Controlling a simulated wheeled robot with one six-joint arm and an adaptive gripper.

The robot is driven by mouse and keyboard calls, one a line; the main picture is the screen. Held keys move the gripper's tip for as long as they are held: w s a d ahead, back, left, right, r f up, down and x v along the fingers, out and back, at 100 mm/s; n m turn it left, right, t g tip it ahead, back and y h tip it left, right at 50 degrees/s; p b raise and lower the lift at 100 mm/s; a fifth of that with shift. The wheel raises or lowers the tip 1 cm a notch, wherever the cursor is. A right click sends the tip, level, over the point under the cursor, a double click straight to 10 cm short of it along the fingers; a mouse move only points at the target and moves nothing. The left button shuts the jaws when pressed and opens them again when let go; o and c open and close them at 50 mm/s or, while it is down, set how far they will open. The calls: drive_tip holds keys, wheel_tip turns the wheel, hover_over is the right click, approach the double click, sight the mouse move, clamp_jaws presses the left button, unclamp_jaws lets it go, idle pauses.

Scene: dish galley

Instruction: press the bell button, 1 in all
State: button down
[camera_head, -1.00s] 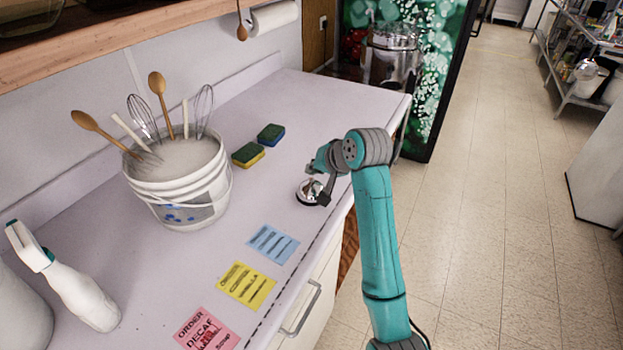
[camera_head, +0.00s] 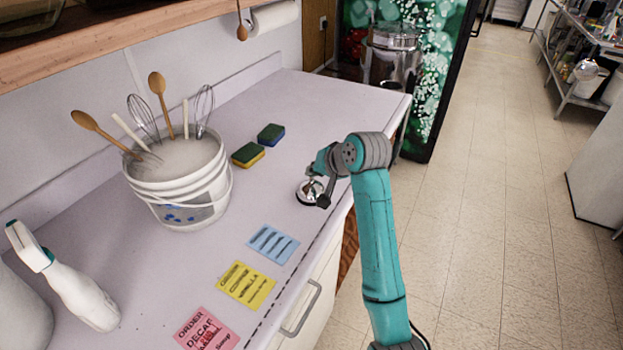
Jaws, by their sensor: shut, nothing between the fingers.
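The bell (camera_head: 309,192) is a small silver dome on a dark base, standing on the counter near its front edge. My gripper (camera_head: 322,201) is shut and empty, with its dark fingers pointing down at the bell's right side. The gripper covers part of the dome. The bell's button is hard to make out at this size, and I cannot tell whether the fingertips touch the bell.
Two sponges (camera_head: 248,155) lie behind the bell on the counter (camera_head: 230,240). A white bucket (camera_head: 180,190) with whisks and spoons stands left. Blue, yellow and pink notes (camera_head: 246,286) lie in front. A spray bottle (camera_head: 70,285) stands at the front left.

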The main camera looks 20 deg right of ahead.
sight(314, 181)
drive_tip(key=shift+f, duration=0.55)
idle(0.8)
drive_tip(key=shift+r, duration=0.95)
drive_tip(key=shift+r, duration=2.55)
